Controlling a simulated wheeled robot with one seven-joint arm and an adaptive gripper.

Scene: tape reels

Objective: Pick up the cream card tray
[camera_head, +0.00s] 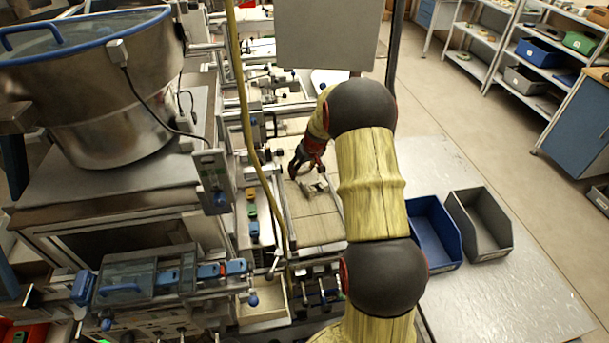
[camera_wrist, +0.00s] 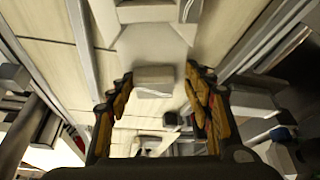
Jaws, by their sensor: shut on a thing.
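My gripper (camera_head: 304,172) reaches down over the light panelled surface in the middle of the machine in the head view. In the wrist view, its ridged orange-and-black fingers stand on both sides of a small cream block, which seems to be part of the cream card tray (camera_wrist: 152,78). My gripper is shut on this piece. A paler, wider cream part lies just beyond it in the wrist view. In the head view the tray is small, partly hidden by the gripper, and its outline is unclear. I cannot tell whether it is clear of the surface.
The panelled surface (camera_head: 316,228) has bare room in front of the gripper. Metal rails run along its sides. A yellow hose (camera_head: 246,110) hangs to its left. A blue bin (camera_head: 436,240) and a grey bin (camera_head: 482,224) stand on the right, beyond my arm.

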